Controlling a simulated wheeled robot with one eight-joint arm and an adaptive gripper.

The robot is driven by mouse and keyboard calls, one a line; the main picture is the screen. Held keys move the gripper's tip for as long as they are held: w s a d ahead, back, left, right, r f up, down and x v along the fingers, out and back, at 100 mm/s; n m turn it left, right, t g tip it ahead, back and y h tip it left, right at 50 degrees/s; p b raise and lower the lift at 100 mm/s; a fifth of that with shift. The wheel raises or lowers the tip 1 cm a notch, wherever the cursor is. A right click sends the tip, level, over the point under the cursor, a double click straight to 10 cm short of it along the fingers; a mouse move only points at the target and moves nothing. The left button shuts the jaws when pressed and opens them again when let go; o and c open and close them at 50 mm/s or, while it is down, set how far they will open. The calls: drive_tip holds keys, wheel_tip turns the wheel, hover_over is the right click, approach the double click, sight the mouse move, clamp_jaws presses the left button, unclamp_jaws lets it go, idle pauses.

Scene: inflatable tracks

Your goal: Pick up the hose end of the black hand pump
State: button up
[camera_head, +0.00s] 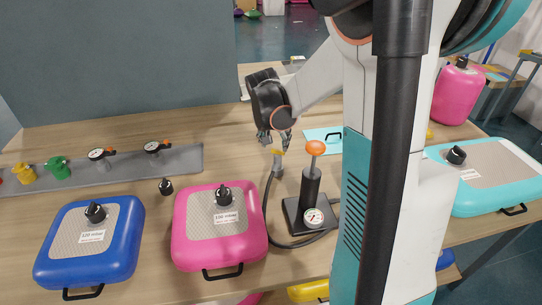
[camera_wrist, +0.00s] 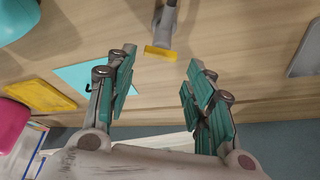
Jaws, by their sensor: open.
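The black hand pump (camera_head: 310,190) stands upright on the wooden table, with an orange knob on top and a round gauge at its base. Its black hose loops round the left side of the pump and rises to a grey hose end (camera_head: 277,167) with a yellow tip. My gripper (camera_head: 275,138) is open, pointing down, just above the hose end. In the wrist view the hose end (camera_wrist: 162,42) lies beyond the teal finger pads of my gripper (camera_wrist: 160,82), roughly centred between them. No contact shows.
A pink cushion (camera_head: 192,241) and a blue cushion (camera_head: 121,246) lie left of the pump; a teal one (camera_head: 510,195) lies at the right. A grey strip (camera_head: 130,177) with coloured fittings and gauges is at the back left. A light-blue sheet (camera_head: 315,147) lies behind the pump.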

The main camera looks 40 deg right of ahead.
sight(278, 153)
drive_tip(key=b+x, duration=0.4)
drive_tip(key=x, duration=0.8)
drive_tip(key=shift+w+f, duration=0.1)
drive_tip(key=shift+f, duration=0.3)
drive_tip(key=shift+r, duration=0.1)
drive_tip(key=shift+c, duration=0.5)
drive_tip(key=c, duration=0.8)
